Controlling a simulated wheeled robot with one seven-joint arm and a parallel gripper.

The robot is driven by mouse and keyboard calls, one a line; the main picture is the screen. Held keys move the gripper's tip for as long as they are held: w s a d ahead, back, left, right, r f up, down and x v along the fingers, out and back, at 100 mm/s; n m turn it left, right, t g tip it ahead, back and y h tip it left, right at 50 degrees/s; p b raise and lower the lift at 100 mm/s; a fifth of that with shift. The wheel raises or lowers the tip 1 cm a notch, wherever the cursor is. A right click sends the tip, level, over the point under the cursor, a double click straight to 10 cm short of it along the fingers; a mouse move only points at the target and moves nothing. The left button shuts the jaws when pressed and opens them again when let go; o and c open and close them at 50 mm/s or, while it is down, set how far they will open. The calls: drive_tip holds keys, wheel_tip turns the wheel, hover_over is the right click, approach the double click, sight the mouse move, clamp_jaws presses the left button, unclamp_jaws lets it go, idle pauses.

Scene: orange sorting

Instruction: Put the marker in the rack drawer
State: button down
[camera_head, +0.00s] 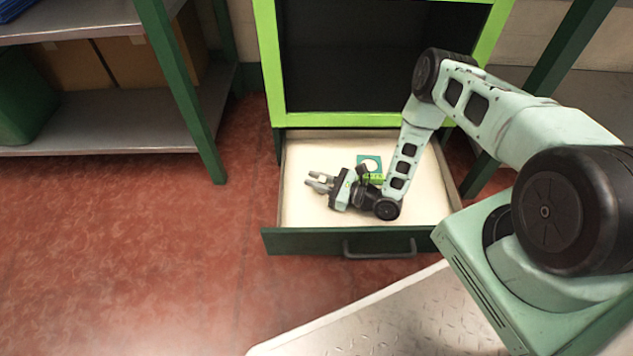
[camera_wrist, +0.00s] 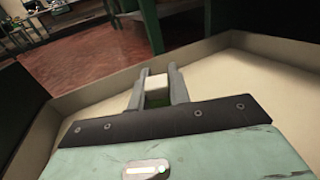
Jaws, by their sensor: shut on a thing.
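The rack drawer (camera_head: 300,241) is pulled open below the bright green rack, and its pale inside shows. My gripper (camera_head: 320,181) is inside the drawer's outline in the head view, towards its left half, with its fingers pointing left. In the wrist view my gripper (camera_wrist: 157,90) is shut on a small white block-like piece with a green part below it, which I take to be the marker (camera_wrist: 156,82). Most of the marker is hidden by the fingers. I cannot tell whether it touches the drawer floor. The drawer's walls surround the fingers in the wrist view.
The green rack frame (camera_head: 271,60) with a dark opening stands above the drawer. A grey shelf (camera_head: 100,125) with cardboard boxes (camera_head: 75,68) and a green bin (camera_head: 22,105) is at the left. Red floor (camera_head: 130,260) lies open in front of the shelf.

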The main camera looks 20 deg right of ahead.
drive_tip(key=c, duration=1.3)
unclamp_jaws()
drive_tip(key=shift+f, duration=0.1)
